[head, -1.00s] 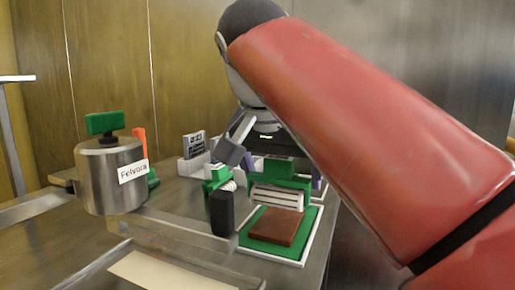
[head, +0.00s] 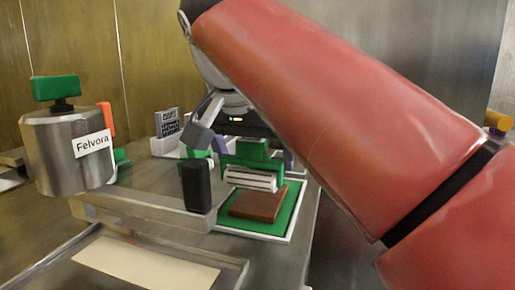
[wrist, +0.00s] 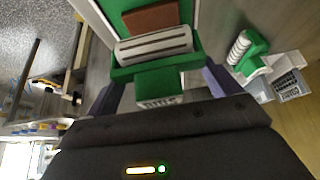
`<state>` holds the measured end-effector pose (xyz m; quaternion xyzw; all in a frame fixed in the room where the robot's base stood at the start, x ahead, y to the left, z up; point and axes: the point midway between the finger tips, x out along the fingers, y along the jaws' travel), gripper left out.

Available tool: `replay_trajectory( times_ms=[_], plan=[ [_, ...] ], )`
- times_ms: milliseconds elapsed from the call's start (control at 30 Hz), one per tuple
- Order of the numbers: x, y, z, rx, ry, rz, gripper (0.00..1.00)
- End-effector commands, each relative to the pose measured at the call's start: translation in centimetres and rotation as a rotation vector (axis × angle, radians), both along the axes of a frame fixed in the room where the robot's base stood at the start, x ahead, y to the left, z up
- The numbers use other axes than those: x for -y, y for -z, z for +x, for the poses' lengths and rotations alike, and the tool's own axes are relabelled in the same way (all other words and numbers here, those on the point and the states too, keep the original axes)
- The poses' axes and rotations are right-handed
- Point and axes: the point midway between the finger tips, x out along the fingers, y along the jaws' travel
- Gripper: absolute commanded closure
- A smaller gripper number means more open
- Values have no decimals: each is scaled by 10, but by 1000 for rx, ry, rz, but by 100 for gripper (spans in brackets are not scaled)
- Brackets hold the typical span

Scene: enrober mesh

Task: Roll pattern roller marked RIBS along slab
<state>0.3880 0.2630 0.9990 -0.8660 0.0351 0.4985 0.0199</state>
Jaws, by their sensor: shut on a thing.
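My gripper (wrist: 160,90) is shut on the green handle of a pattern roller (wrist: 155,45). The roller has a white cylinder with dark lengthwise grooves in a green frame; the mark on its handle is too small to read. In the head view the roller (head: 250,179) is at the far end of the brown slab (head: 258,205), over or just at its edge. I cannot tell whether it touches. The slab lies on a green mat with a white rim (head: 287,222). In the wrist view the slab (wrist: 150,17) is just beyond the roller, partly hidden by it.
A second green roller with a ringed white cylinder (wrist: 245,48) stands in a white holder to one side. A black block (head: 196,186) stands close left of the mat. A metal pot labelled Felvora (head: 66,150) and a pale-bottomed tray (head: 145,268) are further left.

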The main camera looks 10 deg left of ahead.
Motion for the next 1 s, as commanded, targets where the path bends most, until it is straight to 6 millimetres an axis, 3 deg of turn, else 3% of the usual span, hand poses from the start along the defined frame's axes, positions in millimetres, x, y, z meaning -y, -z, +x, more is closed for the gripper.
replay_trajectory(
  times_ms=[267,1000],
  plan=[
    [0,33,0,0,1,1,31],
    [6,29,73,0,3,-1,31]
  ],
)
